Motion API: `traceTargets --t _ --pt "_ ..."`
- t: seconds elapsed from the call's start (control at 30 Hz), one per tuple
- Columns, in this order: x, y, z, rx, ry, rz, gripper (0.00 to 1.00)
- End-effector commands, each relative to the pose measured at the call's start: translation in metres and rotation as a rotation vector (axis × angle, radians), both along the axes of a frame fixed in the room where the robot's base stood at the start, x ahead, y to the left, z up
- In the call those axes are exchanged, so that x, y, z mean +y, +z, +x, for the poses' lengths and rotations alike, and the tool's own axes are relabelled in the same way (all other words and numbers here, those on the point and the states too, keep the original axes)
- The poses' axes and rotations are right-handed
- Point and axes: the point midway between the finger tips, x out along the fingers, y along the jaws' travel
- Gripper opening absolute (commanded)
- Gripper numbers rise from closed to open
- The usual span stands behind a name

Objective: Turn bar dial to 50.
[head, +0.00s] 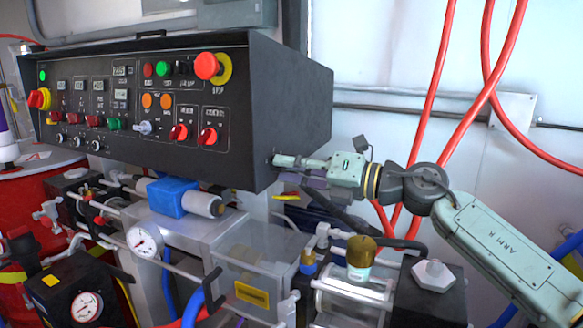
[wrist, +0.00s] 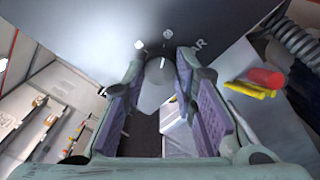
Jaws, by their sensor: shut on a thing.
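The bar dial (wrist: 158,88) is a grey knob in the wrist view, with a light pointer line near its top. It sits on the dark side face of the control box (head: 292,110), beside the letters "BAR", of which the last ones show. Small white marks lie above it; I cannot read the numbers. My gripper (wrist: 160,75) has its two purple-padded fingers on either side of the dial, shut on it.
The box front carries several buttons, switches and a red emergency stop (head: 206,66). Below are a clear tank (head: 262,265), a brass-capped fitting (head: 361,252) and a gauge (head: 145,241). Red hoses (head: 440,75) hang behind my arm. A red and yellow part (wrist: 262,82) lies right of my fingers.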

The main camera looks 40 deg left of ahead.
Motion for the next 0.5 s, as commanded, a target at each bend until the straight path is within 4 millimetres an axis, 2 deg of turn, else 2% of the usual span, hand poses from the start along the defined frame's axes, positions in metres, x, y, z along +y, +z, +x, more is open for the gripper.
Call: traceTargets --t 0.03,0.07,0.33,0.5 --pt "-0.0002 0.0011 0.0010 0.002 -0.003 0.002 0.00" --pt "-0.0002 0.0011 0.0010 0.002 -0.003 0.002 0.28" --pt "0.0000 0.0004 0.0005 0.000 -0.001 0.001 0.46" --pt "0.0000 0.0002 0.0002 0.000 -0.001 0.001 0.46"
